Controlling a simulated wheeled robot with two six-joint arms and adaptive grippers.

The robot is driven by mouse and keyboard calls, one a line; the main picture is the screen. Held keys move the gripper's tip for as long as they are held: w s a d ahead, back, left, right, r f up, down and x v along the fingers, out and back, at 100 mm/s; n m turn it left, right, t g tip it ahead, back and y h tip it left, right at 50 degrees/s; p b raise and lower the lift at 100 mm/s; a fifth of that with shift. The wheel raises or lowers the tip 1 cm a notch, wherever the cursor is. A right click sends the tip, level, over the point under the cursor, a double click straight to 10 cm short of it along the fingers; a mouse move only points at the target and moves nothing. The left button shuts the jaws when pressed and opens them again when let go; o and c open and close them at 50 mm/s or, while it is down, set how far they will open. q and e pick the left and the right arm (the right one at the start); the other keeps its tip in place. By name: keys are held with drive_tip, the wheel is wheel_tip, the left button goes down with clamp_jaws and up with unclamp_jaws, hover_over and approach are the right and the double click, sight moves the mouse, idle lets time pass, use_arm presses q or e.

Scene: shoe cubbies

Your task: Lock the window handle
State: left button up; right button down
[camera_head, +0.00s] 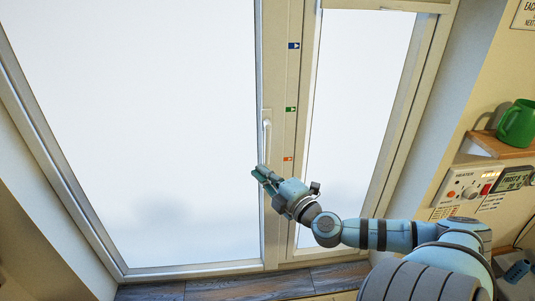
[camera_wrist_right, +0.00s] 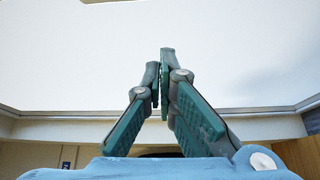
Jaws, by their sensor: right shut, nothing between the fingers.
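The window handle (camera_head: 266,138) is a slim white lever on the pale middle frame of the window, in the head view. It runs up and down along the frame, and its lower end is close to my gripper. My right gripper (camera_head: 256,172) is shut and empty, with its fingertips at the lower end of the handle, slightly to its left in the picture. I cannot tell whether they touch it. In the right wrist view the teal fingers (camera_wrist_right: 162,70) are together against the bright pane, and the handle does not show. My left gripper is not in view.
Blue, green and orange arrow stickers (camera_head: 290,109) run down the frame right of the handle. A dark wooden sill (camera_head: 215,289) lies below. At right, a green mug (camera_head: 517,124) stands on a small shelf (camera_head: 497,146) above a heater control panel (camera_head: 462,192).

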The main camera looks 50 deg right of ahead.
drive_tip(key=s, duration=0.2)
drive_tip(key=s+p, duration=0.1)
drive_tip(key=shift+a+r, duration=0.25)
drive_tip(key=shift+s+d, duration=0.1)
